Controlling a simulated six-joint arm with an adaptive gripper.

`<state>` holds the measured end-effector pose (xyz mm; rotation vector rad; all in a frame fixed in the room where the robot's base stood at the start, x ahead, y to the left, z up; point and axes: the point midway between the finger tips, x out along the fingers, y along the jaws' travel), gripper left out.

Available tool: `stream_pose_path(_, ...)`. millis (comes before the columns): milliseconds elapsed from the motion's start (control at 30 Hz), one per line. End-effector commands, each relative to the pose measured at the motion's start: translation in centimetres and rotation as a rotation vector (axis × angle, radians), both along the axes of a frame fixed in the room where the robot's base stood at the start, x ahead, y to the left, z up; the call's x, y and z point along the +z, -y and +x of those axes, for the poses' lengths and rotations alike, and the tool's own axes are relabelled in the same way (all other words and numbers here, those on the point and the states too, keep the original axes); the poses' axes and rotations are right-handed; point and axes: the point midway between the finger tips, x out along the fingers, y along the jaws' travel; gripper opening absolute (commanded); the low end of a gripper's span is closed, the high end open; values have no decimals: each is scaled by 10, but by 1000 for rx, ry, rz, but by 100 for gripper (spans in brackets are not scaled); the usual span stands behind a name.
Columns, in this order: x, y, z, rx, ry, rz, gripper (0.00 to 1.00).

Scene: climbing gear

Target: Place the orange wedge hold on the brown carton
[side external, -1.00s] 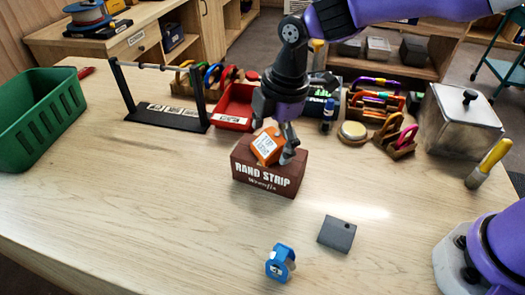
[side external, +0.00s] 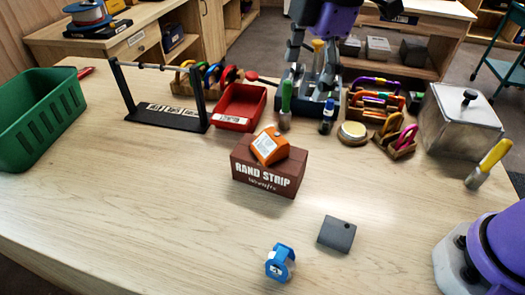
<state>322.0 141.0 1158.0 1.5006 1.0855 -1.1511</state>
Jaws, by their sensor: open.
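The orange wedge hold (side external: 269,146), with a white label on its side, rests on top of the brown carton (side external: 266,177). It sits tilted on the carton's upper face, towards the left and middle. The carton stands on the table with white lettering on its front. My gripper (side external: 312,78) is open and empty, raised above and behind the carton to the right, apart from the hold. Nothing hides the hold or the carton's front.
A red tray (side external: 240,107), a black rack (side external: 160,112) and a green basket (side external: 38,118) stand at the left and back. A metal box (side external: 458,120) is at the right. A grey block (side external: 337,234) and a blue ring-shaped item (side external: 280,263) lie in front; the front left table is clear.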

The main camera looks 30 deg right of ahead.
Motion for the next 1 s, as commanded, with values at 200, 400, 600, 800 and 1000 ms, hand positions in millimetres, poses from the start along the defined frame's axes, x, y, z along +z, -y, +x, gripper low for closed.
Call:
stream_pose_path(200, 6, 81, -54, -650, 89, 154, 97)
stream_pose_path(400, -19, 127, -101, -1146, 164, 302, 97)
stream_pose_path(600, -35, 141, -119, -1335, 193, 368, 97)
stream_pose_path(800, -36, 142, -119, -1344, 192, 370, 97)
stream_pose_path(1000, -36, 141, -119, -1341, 191, 370, 97)
